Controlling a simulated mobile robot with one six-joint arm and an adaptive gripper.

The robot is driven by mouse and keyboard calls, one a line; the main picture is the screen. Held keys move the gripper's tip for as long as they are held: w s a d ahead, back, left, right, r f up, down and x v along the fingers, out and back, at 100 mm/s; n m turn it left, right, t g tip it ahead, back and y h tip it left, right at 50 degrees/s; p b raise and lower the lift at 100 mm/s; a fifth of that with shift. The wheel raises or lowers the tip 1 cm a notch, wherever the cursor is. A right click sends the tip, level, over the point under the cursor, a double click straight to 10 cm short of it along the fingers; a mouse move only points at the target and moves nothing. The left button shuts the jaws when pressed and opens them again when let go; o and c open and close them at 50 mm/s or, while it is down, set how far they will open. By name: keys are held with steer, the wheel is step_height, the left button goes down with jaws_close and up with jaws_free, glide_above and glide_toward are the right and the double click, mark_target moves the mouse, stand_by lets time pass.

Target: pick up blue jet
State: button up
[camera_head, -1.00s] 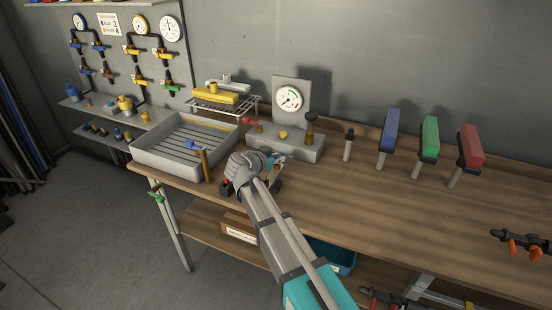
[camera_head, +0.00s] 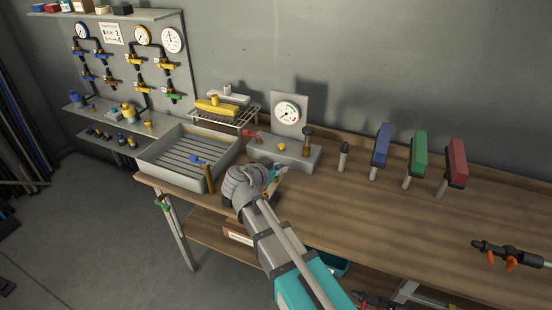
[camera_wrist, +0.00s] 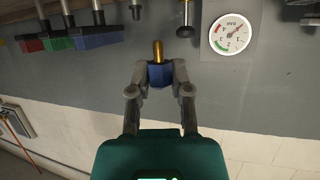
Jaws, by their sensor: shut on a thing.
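In the wrist view, a blue jet (camera_wrist: 157,76) with a brass tip (camera_wrist: 158,50) sits between the two fingers of my gripper (camera_wrist: 158,68). The fingers are shut on its blue body, and the brass tip points away from the palm. In the head view, my gripper (camera_head: 275,177) is over the front of the wooden bench, just in front of the grey gauge box. My wrist and fingers hide most of the jet there.
The grey gauge box (camera_head: 300,155) stands close behind my gripper. A grey slatted tray (camera_head: 163,176) is to the left. Blue (camera_head: 381,145), green (camera_head: 417,154) and red (camera_head: 456,163) handled blocks stand to the right. The right-hand bench top (camera_head: 370,215) is mostly clear.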

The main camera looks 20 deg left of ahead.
steer(key=shift+s+d+r+p, duration=0.25)
steer(key=shift+s+d+r, duration=0.05)
steer(key=shift+s, duration=0.4)
steer(key=shift+s+d+r+p, duration=0.2)
steer(key=shift+s+d+r, duration=0.15)
steer(key=shift+s, duration=0.3)
steer(key=shift+s+d+r+p, duration=0.25)
steer(key=shift+s+r, duration=0.05)
steer(key=shift+s, duration=0.4)
